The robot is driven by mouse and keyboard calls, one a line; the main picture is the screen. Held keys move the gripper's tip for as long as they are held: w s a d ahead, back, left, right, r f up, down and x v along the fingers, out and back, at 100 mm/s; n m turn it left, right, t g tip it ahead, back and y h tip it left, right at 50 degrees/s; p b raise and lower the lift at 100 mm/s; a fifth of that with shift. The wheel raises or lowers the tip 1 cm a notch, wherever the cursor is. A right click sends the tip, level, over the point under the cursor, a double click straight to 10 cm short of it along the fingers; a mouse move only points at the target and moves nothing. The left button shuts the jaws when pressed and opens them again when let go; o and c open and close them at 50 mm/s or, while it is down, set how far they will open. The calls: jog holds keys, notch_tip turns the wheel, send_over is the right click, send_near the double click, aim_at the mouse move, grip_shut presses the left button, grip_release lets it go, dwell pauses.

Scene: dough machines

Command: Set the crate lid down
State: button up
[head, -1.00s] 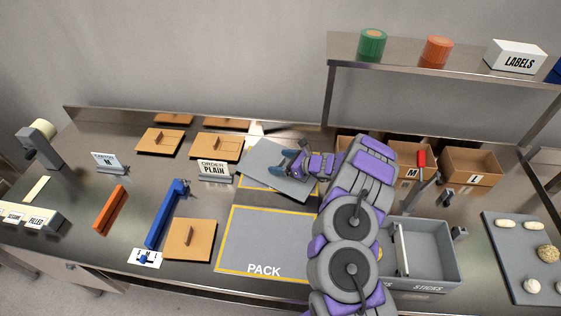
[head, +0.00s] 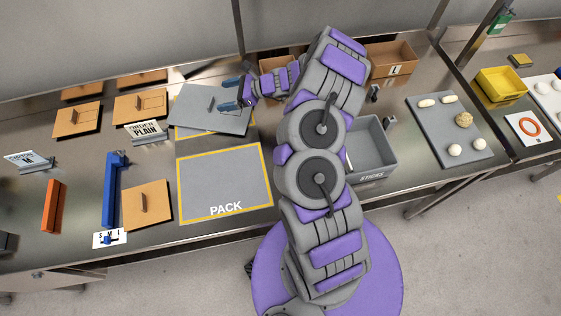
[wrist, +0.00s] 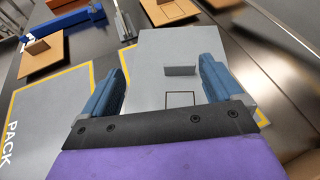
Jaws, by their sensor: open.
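The crate lid (head: 207,117) is a flat grey panel with a small upright handle. It lies over a yellow-edged mat area behind the PACK mat (head: 225,180), with yellow edging showing at its left and front. My gripper (head: 229,94) is at the lid's right part, with its two blue fingers apart and nothing between them. The lid's handle (head: 211,104) stands just left of the fingertips, clear of them. In the wrist view the lid (wrist: 160,50) lies ahead of the open fingers, and its handle (wrist: 180,70) stands free between their lines.
Wooden lids with handles lie at the left, one (head: 146,205) beside the PACK mat. The ORDER PLAIN sign (head: 147,131) stands left of the crate lid. A grey sticks bin (head: 372,150) and cardboard box L (head: 391,62) are right of my arm. The PACK mat is empty.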

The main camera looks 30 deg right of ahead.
jog(key=s+a+r+n+g+y, duration=0.1)
jog(key=s+a+r+n+g, duration=0.25)
jog(key=a+r, duration=0.35)
jog(key=s+a+r+n+g+y, duration=0.1)
jog(key=s+a+r+n+g, duration=0.1)
jog(key=s+a+r+n, duration=0.35)
jog(key=s+a+r+n+g+h, duration=0.1)
jog(key=s+a+r+n+g, duration=0.1)
jog(key=s+a+r+n, duration=0.3)
jog(key=s+a+r+n+g+h, duration=0.1)
jog(key=s+r+n+g+h, duration=0.15)
jog(key=s, duration=0.35)
jog(key=s+d+r+n+h, duration=0.1)
jog(key=s+d+n+h, duration=0.3)
jog(key=s, duration=0.9)
jog(key=s+d+r+n+h, duration=0.1)
jog(key=s+d+n+h, duration=0.3)
jog(key=s+d, duration=0.5)
jog(key=s+h, duration=0.2)
jog(key=s, duration=0.2)
jog(key=shift+s+d, duration=0.15)
jog(key=shift+d, duration=0.1)
jog(key=shift+f, duration=0.1)
